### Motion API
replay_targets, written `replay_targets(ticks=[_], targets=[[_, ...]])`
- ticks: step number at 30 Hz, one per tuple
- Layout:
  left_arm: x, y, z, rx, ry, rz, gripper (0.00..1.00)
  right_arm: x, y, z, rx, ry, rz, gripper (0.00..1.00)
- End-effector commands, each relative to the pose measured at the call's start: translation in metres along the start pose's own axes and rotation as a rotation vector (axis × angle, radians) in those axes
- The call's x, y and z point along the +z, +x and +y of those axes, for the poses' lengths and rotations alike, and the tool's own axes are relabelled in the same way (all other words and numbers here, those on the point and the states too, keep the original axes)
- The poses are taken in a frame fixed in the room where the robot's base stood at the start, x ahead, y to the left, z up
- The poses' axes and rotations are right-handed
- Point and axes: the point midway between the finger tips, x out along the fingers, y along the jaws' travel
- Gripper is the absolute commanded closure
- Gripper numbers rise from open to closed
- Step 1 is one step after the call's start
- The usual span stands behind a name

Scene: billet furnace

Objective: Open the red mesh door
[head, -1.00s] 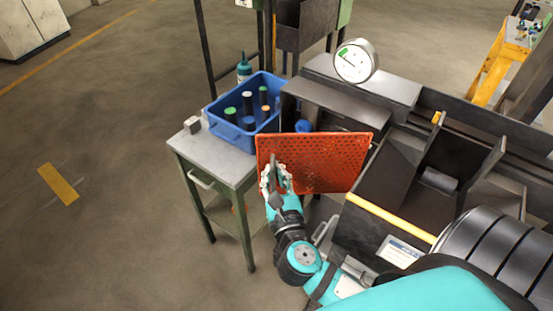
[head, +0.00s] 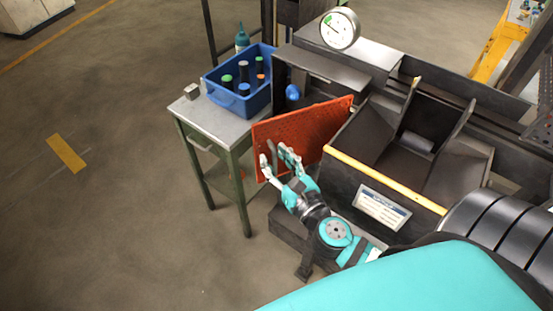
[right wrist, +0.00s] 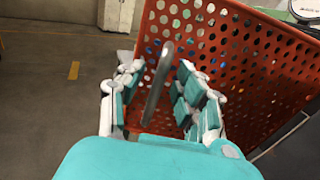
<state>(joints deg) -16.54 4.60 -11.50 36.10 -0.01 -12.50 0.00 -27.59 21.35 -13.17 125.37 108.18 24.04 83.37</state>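The red mesh door (head: 308,132) is a perforated orange-red panel at the front of the dark machine in the head view. It stands angled out from the machine, with its left edge near the small table's corner. It also fills the upper right of the right wrist view (right wrist: 235,65). My right gripper (head: 275,156) is at the door's near face, fingers spread. In the right wrist view, the door's grey bar handle (right wrist: 157,85) stands between the fingers, with gaps visible on both sides. My left gripper is not in view.
A green-legged table (head: 222,128) left of the door carries a blue bin (head: 238,103) with several bottles and a small metal block (head: 191,91). A gauge (head: 340,28) and a blue knob (head: 292,92) are behind. The floor at left is clear.

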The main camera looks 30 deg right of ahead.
Motion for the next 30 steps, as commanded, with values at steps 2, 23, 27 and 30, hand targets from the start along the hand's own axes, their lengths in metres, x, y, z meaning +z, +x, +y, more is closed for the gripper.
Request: replay_targets(ticks=[2,23,27,30], targets=[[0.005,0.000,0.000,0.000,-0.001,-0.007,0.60,-0.001,0.000,0.000,0.000,0.000,0.002,0.66],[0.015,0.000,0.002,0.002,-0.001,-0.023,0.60,-0.002,-0.099,0.000,0.003,-0.003,0.008,0.66],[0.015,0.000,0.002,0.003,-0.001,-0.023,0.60,-0.002,-0.113,0.000,0.001,-0.003,0.005,0.66],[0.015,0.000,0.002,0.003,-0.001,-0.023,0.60,-0.001,-0.117,0.000,0.001,0.000,0.003,0.66]])
